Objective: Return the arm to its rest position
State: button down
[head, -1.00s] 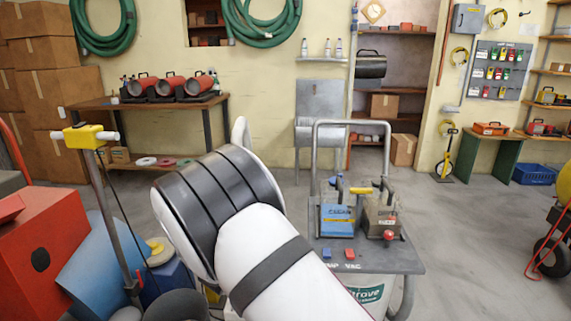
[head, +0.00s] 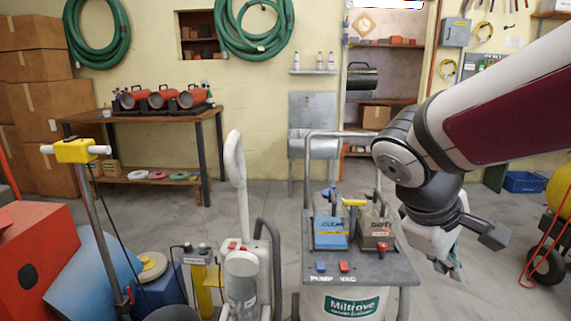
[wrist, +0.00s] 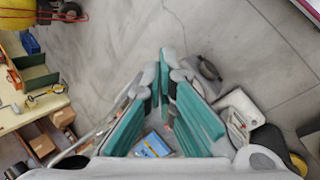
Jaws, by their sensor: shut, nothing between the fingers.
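My arm reaches in from the right edge of the head view and bends down at a dark grey joint. My gripper (head: 455,272) hangs at its end, pointing down, to the right of the grey cart top and clear of it. In the wrist view my gripper (wrist: 165,62) shows its teal-padded fingers drawn together at the tips, with nothing between them.
A cart (head: 388,262) labelled Miltrove carries a blue CLEAN box (head: 330,232) and a brown box marked DIRTY (head: 376,232). A white upright machine (head: 241,270) stands left of it. A red-framed hand truck (head: 545,250) is at the right. Open floor lies behind the cart.

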jog(key=s+a+f+m+y, duration=0.1)
jog(key=s+a+m+y, duration=0.25)
jog(key=s, duration=0.65)
jog(key=s+a+f+m+y, duration=0.15)
jog(key=s+m, duration=0.25)
jog(key=s, duration=0.6)
notch_tip(320, 180, up, 17)
jog(key=a+t+y+p, duration=0.1)
jog(key=t+p, duration=0.1)
jog(key=p, duration=1.2)
jog(key=shift+w+n, duration=0.1)
jog(key=shift+n, duration=0.15)
